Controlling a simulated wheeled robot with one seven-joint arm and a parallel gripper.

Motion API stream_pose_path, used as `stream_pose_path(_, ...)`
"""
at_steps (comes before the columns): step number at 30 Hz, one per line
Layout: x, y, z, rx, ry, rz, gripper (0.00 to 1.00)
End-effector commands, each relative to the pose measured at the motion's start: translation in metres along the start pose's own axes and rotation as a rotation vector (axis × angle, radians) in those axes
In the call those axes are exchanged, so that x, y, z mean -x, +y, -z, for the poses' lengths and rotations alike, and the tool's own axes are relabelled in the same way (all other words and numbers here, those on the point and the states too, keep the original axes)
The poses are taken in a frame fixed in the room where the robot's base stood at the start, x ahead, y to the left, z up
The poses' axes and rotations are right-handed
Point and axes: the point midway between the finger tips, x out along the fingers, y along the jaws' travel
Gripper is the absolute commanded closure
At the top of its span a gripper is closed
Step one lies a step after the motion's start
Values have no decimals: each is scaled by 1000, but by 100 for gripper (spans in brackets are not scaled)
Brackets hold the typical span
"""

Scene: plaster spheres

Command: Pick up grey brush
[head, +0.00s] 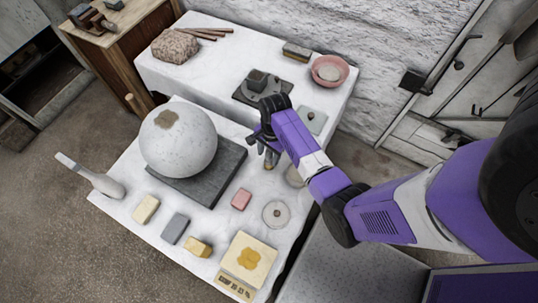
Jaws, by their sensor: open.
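A small block with a dark grey top and a tan lower part (297,51) lies near the back edge of the rear white table (215,70); it looks like the grey brush, though it is small here. My gripper (270,160) points down over the front white table (120,200), right of the dark slab under the big sphere. It is open, and I see nothing held in it. The brush is well beyond my gripper, towards the wall, and apart from it.
A large plaster sphere (178,150) rests on a dark slab (215,190). A pink bowl (328,71) and a dark plate with a block (262,90) stand near the brush.

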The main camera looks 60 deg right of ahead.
Motion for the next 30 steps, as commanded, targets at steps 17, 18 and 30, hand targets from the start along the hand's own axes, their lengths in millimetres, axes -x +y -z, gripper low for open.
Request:
stream_pose_path(17, 1, 0, 0, 0, 0, 0, 100)
stream_pose_path(18, 1, 0, 0, 0, 0, 0, 100)
stream_pose_path(30, 28, -1, -3, 1, 2, 4, 100)
